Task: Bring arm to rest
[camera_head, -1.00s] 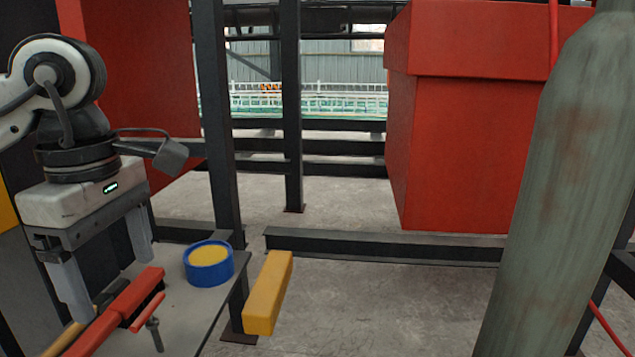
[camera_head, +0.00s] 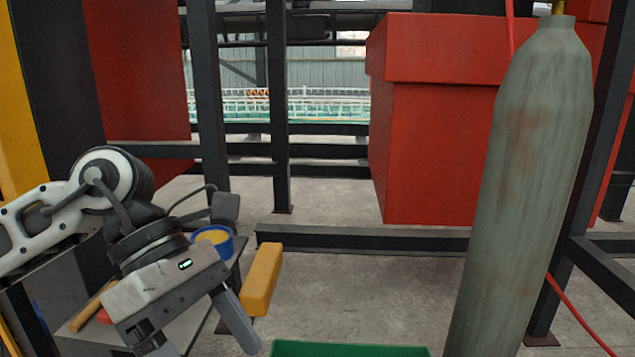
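My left arm comes in from the left, and its gripper (camera_head: 206,346) hangs tilted over the small grey table at the lower left. Its two fingers are spread apart, with nothing visible between them; the tips are near the bottom edge of the picture. My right arm and gripper are not in view.
Partly hidden behind my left gripper, the table (camera_head: 75,345) holds a blue tub (camera_head: 225,245) with yellow contents and a wooden handle (camera_head: 90,309). A yellow bar (camera_head: 262,280), a green container (camera_head: 350,349), a tall grey-green cylinder (camera_head: 525,180) and a red box (camera_head: 435,150) stand rightward.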

